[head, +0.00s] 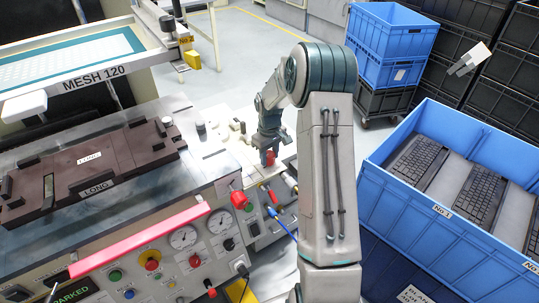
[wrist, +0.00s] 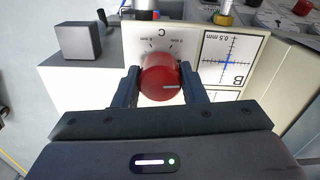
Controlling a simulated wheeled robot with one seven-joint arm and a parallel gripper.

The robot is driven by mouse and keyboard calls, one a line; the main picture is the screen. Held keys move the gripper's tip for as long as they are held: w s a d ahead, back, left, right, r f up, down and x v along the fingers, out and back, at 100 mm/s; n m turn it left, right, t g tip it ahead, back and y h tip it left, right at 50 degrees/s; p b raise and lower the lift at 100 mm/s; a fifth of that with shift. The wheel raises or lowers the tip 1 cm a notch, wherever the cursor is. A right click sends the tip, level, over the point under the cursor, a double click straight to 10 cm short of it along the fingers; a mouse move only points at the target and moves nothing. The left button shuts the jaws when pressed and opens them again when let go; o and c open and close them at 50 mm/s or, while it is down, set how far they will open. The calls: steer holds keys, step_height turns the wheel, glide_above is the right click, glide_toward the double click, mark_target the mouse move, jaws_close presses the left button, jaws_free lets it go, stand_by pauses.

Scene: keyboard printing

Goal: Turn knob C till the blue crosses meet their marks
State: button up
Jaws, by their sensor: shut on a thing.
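In the wrist view the red knob C (wrist: 158,82) sits between the two fingers of my gripper (wrist: 160,74), which is shut on its sides. A white line on the knob points right in the picture. The letter C and a small scale show upside down on the plate (wrist: 190,30) behind it. To the right, a card marked B bears a blue cross (wrist: 229,62) over a black graduated mark; their exact offset is too small to tell. Another marked card below is mostly hidden by my gripper. In the head view my gripper (head: 268,150) reaches down to the red knob (head: 268,159).
A grey block (wrist: 78,42) stands left of the knob plate in the wrist view. In the head view a control panel with gauges (head: 183,238) is at lower left, a blue crate of keyboards (head: 400,225) at right, and a mesh frame (head: 75,85) at upper left.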

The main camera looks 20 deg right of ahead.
mark_target(269, 154)
steer(key=shift+r+n, duration=0.1)
steer(key=shift+n, duration=0.3)
steer(key=shift+w, duration=0.1)
steer(key=o, duration=1)
step_height(269, 154, up, 14)
stand_by(0.4)
